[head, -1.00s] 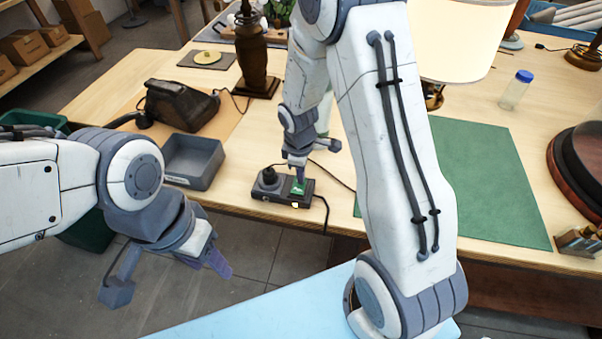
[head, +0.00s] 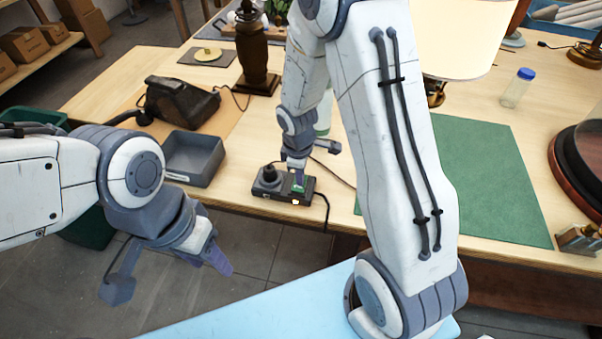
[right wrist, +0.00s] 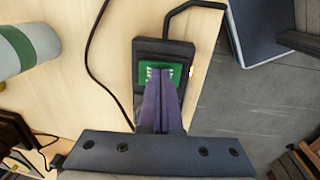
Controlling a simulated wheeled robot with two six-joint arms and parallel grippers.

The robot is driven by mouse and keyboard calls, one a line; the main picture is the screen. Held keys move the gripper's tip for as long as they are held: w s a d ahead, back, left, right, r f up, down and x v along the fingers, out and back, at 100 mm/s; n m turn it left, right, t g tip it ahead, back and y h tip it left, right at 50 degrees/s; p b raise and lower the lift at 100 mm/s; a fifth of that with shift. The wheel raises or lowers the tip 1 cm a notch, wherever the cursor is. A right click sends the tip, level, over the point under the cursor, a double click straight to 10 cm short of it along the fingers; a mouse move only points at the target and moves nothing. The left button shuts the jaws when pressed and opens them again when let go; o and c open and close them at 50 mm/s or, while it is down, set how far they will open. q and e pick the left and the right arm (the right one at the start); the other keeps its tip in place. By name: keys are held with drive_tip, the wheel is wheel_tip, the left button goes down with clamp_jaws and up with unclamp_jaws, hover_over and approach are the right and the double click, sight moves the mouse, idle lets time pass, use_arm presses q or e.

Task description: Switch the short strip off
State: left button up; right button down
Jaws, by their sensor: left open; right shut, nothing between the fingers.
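The short strip (head: 272,192) is a small dark block at the front edge of the wooden table, with a round black plug on its left part and a green switch area (head: 298,188) on its right part. In the right wrist view the green patch with white marks (right wrist: 150,76) shows on the dark strip (right wrist: 178,48). My right gripper (head: 299,180) is shut and empty, its purple fingertips (right wrist: 160,82) over the green patch. I cannot tell whether they touch it. My left gripper (head: 172,275) is open and empty, in front of the table over the floor.
A grey tray (head: 193,160) and a dark bulky device (head: 180,103) stand left of the strip. A green mat (head: 480,185) lies to the right. A dark lamp base (head: 252,50) stands behind. Cables run from the strip.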

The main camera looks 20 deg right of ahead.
sight(299, 189)
drive_tip(key=r+p, duration=0.4)
drive_tip(key=r, duration=0.1)
drive_tip(key=shift+s+a+p, duration=0.15)
drive_tip(key=shift+a+p, duration=0.05)
drive_tip(key=shift+p, duration=0.15)
wheel_tip(299, 189, up, 9)
drive_tip(key=s+b, duration=0.1)
drive_tip(key=shift+a, duration=0.3)
drive_tip(key=p, duration=0.2)
drive_tip(key=w+p, duration=0.1)
drive_tip(key=p, duration=0.2)
drive_tip(key=shift+w+d, duration=0.2)
drive_tip(key=shift+d, duration=0.1)
